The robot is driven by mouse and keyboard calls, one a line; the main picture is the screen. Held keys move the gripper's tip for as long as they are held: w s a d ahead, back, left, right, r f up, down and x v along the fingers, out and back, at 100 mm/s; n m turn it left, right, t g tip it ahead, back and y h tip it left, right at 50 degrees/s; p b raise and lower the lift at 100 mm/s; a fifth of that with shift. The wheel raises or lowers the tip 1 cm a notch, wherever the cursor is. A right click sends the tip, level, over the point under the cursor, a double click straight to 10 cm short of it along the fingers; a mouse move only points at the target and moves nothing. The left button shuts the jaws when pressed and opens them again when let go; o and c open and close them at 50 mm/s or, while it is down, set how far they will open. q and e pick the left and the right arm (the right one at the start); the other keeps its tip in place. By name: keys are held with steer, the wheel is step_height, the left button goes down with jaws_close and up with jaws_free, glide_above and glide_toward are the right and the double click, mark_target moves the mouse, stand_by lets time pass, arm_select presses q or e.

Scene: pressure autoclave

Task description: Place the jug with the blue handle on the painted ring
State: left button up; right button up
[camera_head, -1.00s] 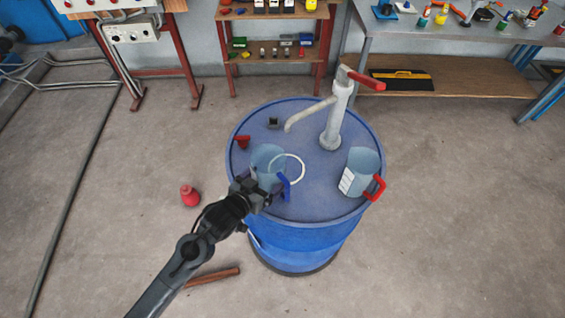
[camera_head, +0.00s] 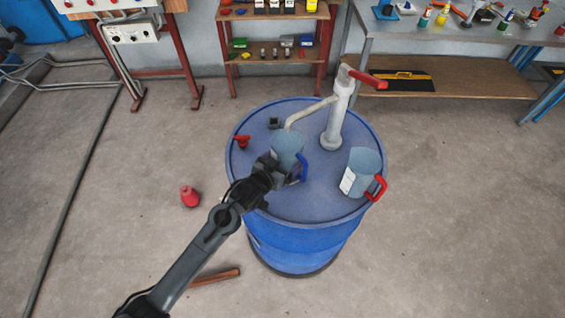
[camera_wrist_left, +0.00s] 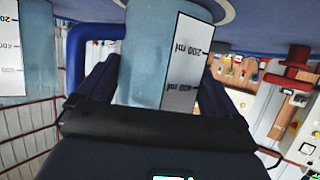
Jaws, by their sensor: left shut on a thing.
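The jug with the blue handle (camera_head: 286,147) is a translucent blue-grey cup over the blue drum's lid, below the pump spout's tip. My left gripper (camera_head: 281,172) is shut on this jug, and the blue handle points right. In the left wrist view the jug (camera_wrist_left: 145,70) sits between the two dark fingers (camera_wrist_left: 157,92), with its scale label in sight. The painted ring is hidden behind the jug in the head view. A pale curved band (camera_wrist_left: 226,13) at the top of the wrist view looks like part of it. I cannot tell whether the jug touches the lid. My right gripper is out of view.
A second jug with a red handle (camera_head: 361,170) stands at the lid's right side. The pump (camera_head: 337,118) with a red lever rises from the back of the drum (camera_head: 300,238). A red valve (camera_head: 242,141) and a small dark cap (camera_head: 274,122) sit on the lid's left.

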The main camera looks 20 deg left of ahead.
arm_select(q)
steer(key=shift+f, duration=0.1)
steer(key=o, duration=0.7)
steer(key=shift+o, duration=0.2)
